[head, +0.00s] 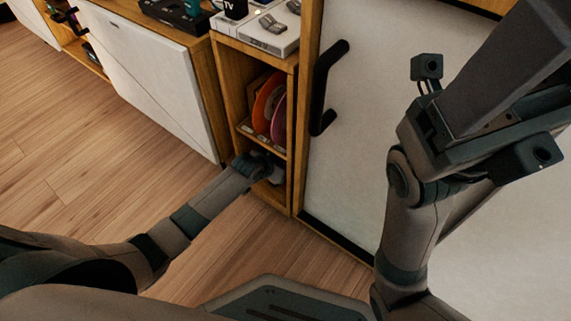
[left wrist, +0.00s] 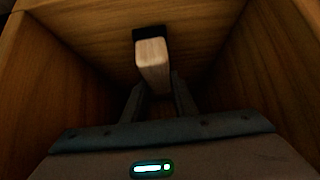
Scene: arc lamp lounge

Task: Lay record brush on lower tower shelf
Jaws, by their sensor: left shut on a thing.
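The record brush (left wrist: 152,62) is a pale wooden block with a black strip at its far end. In the left wrist view it sits between the two fingers of my left gripper (left wrist: 158,100), which is shut on it. The gripper is inside a wooden compartment (left wrist: 60,75), with side walls on both sides. I cannot tell whether the brush touches a surface. In the head view my left arm reaches into the lower shelf (head: 271,197) of the narrow wooden tower, and the brush is not clear there. My right arm is raised at the right; its fingertips cannot be made out.
Orange and pink discs (head: 268,105) stand in the tower compartment above. A white device (head: 262,28) lies on top. A white cabinet front (head: 150,70) is at the left, and a white panel with a black handle (head: 325,88) at the right. The wooden floor (head: 80,160) is clear.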

